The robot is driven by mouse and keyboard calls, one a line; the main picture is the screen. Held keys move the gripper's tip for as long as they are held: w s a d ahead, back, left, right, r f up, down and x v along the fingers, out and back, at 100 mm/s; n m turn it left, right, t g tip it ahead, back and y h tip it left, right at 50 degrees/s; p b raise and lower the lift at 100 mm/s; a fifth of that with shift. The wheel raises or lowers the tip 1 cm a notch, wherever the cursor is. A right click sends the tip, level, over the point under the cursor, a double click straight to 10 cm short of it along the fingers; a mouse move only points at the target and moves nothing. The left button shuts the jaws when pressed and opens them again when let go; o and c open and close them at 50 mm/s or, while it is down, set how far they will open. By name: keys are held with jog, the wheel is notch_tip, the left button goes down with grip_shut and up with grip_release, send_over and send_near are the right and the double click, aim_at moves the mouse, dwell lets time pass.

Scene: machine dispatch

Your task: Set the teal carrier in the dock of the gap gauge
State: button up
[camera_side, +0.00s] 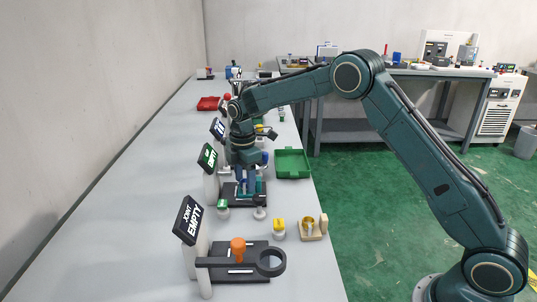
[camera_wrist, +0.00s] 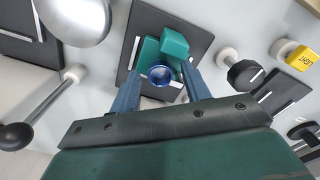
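The teal carrier (camera_wrist: 174,43) has a raised block and a round blue part (camera_wrist: 161,75). In the wrist view it is over a dark plate (camera_wrist: 198,37) with white marks. In the side view, teal shows low between my fingers at the dark plate (camera_side: 229,190) of the middle station. My gripper (camera_wrist: 162,70) points down, with one blue finger on each side of the carrier. The fingertips are close to its sides; whether they press on it is unclear. It also shows in the side view (camera_side: 246,190). Whether the carrier rests fully on the plate is hidden.
The middle station has a green-lit sign (camera_side: 208,157). The nearest station's sign (camera_side: 188,220) reads JOINT EMPTY; an orange knob (camera_side: 238,245) stands there. A green tray (camera_side: 292,163) lies right of my gripper, and a red tray (camera_side: 208,103) farther back. Knobs stand beside the plate.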

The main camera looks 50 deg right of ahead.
aim_at(245, 181)
jog(key=shift+r, duration=0.15)
notch_tip(245, 181, up, 12)
dwell(0.9)
dwell(0.5)
